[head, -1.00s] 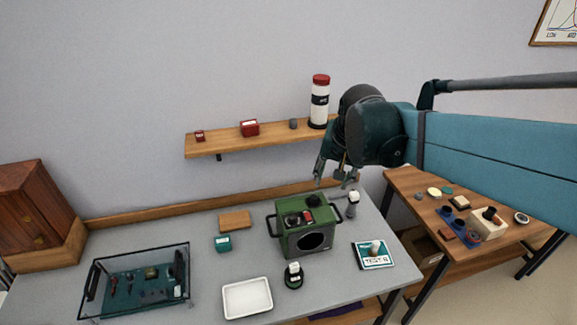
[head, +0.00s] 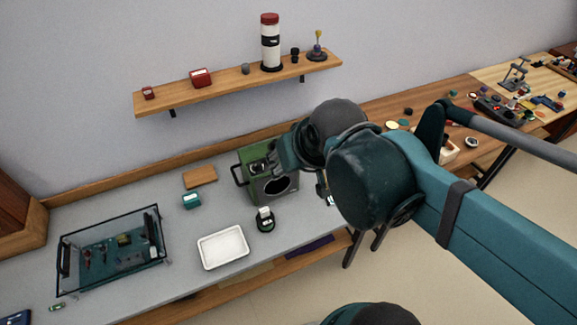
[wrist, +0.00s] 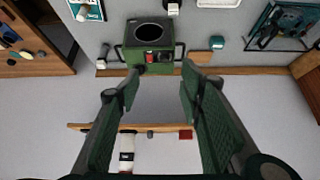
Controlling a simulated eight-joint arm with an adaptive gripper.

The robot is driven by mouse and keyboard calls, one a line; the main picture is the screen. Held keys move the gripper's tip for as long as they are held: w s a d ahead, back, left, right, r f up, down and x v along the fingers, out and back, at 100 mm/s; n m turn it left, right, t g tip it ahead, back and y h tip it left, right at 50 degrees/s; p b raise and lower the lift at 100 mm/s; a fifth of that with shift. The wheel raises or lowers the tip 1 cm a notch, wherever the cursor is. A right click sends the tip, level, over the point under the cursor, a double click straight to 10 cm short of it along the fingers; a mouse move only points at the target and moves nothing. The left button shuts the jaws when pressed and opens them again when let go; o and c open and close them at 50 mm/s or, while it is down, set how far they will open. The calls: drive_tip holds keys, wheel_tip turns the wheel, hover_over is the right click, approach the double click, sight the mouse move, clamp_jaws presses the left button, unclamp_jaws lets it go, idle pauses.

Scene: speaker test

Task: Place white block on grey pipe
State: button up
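My gripper (head: 283,160) is raised over the right part of the green box (head: 252,173) in the head view. In the wrist view its two fingers (wrist: 162,70) stand wide apart with nothing between them. A small white block (head: 264,213) sits on a dark round base in front of the green box. A white piece also shows at the top of the wrist view (wrist: 173,9). A small upright grey piece with a pale end (wrist: 103,53) stands beside the green box (wrist: 150,46); it may be the grey pipe, but I cannot tell. My arm hides that area in the head view.
A white tray (head: 205,259), a teal box (head: 191,201) and a glass case (head: 72,278) stand on the grey table. A wall shelf (head: 222,88) holds a red-capped bottle (head: 270,45). A brown table (head: 375,111) lies beyond my arm.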

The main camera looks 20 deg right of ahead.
drive_tip(key=shift+s+a+f+n, duration=0.25)
drive_tip(key=shift+s+n, duration=0.05)
drive_tip(key=shift+s, duration=0.25)
drive_tip(key=shift+f+b, duration=1.4)
drive_tip(key=shift+b, duration=0.05)
